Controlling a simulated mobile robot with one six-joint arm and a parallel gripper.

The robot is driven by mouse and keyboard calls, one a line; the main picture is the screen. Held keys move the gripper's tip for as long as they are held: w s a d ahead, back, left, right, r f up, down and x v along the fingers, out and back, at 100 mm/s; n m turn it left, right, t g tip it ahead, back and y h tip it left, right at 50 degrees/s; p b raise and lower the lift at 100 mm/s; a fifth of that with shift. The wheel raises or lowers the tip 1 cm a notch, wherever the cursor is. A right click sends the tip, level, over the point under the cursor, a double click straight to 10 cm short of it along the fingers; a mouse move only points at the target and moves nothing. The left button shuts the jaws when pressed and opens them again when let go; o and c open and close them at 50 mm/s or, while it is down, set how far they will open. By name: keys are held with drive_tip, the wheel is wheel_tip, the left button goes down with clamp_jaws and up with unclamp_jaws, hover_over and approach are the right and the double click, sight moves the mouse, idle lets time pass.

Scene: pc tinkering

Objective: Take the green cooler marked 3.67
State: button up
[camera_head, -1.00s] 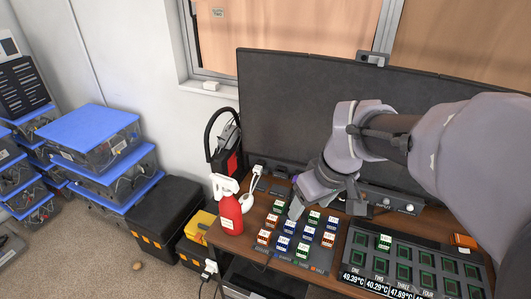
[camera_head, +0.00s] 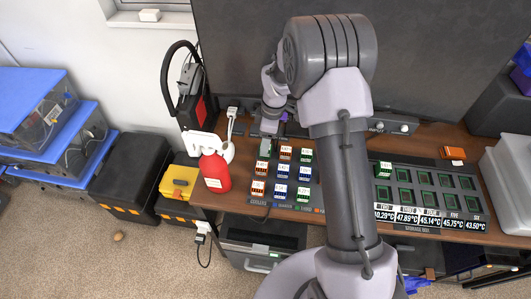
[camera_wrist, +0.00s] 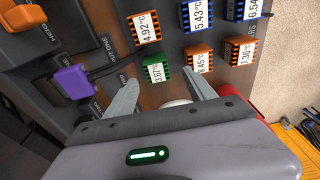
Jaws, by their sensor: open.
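In the wrist view, a green cooler (camera_wrist: 154,73) with a white label stands just beyond and between my fingertips. Its label looks like 3.67, but the last digit is hard to read. My gripper (camera_wrist: 160,78) is open, with one finger on each side of the cooler's near side. I cannot tell whether either finger touches it.
Close by in the wrist view are orange coolers marked 4.92 (camera_wrist: 147,27) and 6.45 (camera_wrist: 199,57), and a blue cooler marked 5.43 (camera_wrist: 199,15). A purple plug (camera_wrist: 73,83) with a dark cable lies left.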

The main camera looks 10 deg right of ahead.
drive_tip(key=f+b, duration=0.1)
drive_tip(key=f, duration=0.2)
drive_tip(key=f+b, duration=0.1)
drive_tip(key=f, duration=0.1)
drive_tip(key=shift+w+a+f+b, duration=0.1)
drive_tip(key=shift+w+b, duration=0.2)
drive_tip(key=shift+c, duration=0.8)
drive_tip(key=shift+r, duration=0.2)
clamp_jaws()
